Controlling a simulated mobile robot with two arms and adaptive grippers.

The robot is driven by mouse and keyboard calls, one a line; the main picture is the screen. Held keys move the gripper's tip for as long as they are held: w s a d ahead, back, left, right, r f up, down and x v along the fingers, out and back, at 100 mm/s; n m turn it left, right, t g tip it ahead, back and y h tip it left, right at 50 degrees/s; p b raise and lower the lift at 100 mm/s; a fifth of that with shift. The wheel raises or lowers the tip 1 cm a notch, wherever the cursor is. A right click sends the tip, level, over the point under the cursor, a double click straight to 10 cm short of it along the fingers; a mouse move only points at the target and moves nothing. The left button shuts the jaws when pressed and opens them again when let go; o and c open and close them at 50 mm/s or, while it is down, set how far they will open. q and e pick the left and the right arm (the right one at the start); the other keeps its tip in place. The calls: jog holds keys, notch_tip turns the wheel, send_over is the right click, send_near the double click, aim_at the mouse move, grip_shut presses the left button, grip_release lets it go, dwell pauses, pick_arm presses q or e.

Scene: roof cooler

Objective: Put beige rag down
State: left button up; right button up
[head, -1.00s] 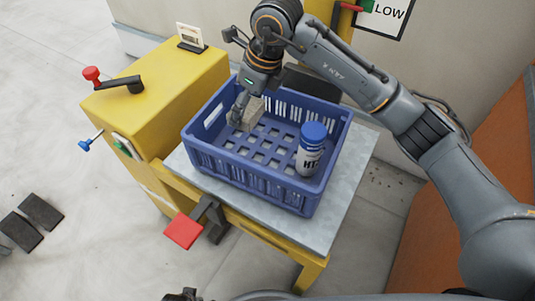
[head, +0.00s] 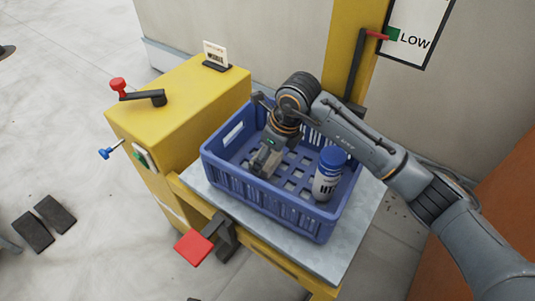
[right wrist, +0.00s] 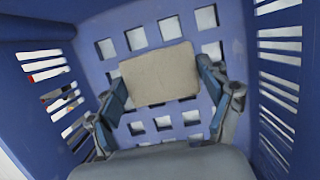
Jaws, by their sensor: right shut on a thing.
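My right gripper (head: 266,160) reaches down inside the blue crate (head: 262,190), in its left part. It is shut on the beige rag (right wrist: 160,75), a small flat block-like piece. In the right wrist view the two fingers of my right gripper (right wrist: 158,82) press on its left and right sides. The slotted crate floor shows behind the rag; I cannot tell whether the rag touches it. In the head view the gripper hides part of the rag. My left gripper is not in view.
A white bottle with a blue lid (head: 328,174) stands in the crate's right part. The crate sits on a grey tabletop (head: 345,245). A yellow cabinet (head: 180,95) with a red-knobbed crank (head: 118,85) adjoins on the left. The crate walls surround my gripper closely.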

jog(key=shift+f, duration=0.1)
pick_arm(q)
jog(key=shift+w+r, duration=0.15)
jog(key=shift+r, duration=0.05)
pick_arm(e)
jog(key=o, duration=1.1)
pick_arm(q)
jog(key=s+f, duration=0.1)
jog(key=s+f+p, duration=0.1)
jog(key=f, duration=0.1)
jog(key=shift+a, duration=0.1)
pick_arm(e)
jog(key=v, duration=1.2)
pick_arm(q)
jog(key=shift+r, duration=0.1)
